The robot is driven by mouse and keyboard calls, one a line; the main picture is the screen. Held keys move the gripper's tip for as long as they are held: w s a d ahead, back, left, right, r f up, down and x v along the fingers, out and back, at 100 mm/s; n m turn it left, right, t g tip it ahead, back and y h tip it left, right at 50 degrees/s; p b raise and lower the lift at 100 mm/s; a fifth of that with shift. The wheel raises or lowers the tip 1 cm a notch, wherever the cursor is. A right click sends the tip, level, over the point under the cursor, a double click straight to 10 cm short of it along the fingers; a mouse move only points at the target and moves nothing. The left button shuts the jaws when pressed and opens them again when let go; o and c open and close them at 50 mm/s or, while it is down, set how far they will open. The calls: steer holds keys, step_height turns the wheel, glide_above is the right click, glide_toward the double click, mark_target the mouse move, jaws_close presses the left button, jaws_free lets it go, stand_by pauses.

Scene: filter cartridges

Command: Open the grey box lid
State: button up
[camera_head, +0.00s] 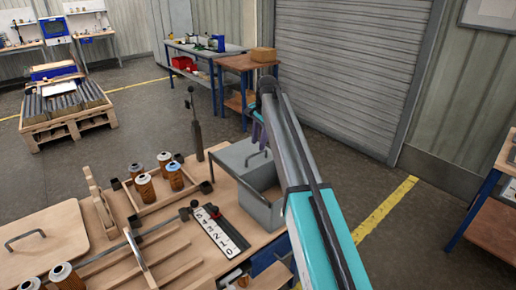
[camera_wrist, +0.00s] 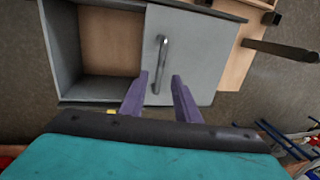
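The grey box (camera_head: 262,213) stands at the right end of the wooden workbench; in the wrist view its wall (camera_wrist: 64,52) shows at the left. Its flat grey lid (camera_head: 232,158) has a bar handle (camera_wrist: 161,62) and covers the right part of the box in the wrist view (camera_wrist: 196,62). The left part is uncovered and shows an empty, wood-coloured inside. My gripper (camera_wrist: 160,76) has two purple fingers spread apart, with the handle between and beyond their tips. I cannot tell how close the tips are to it. In the head view my gripper (camera_head: 258,131) is partly hidden by my arm.
A wooden board with a handle (camera_head: 40,240) lies at the left.

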step_height(320, 180, up, 9)
steer(key=s+d+b, duration=0.1)
steer(key=shift+s+r+b, duration=0.15)
steer(key=shift+s+b, duration=0.1)
steer(key=shift+b, duration=0.15)
steer(key=shift+r, duration=0.1)
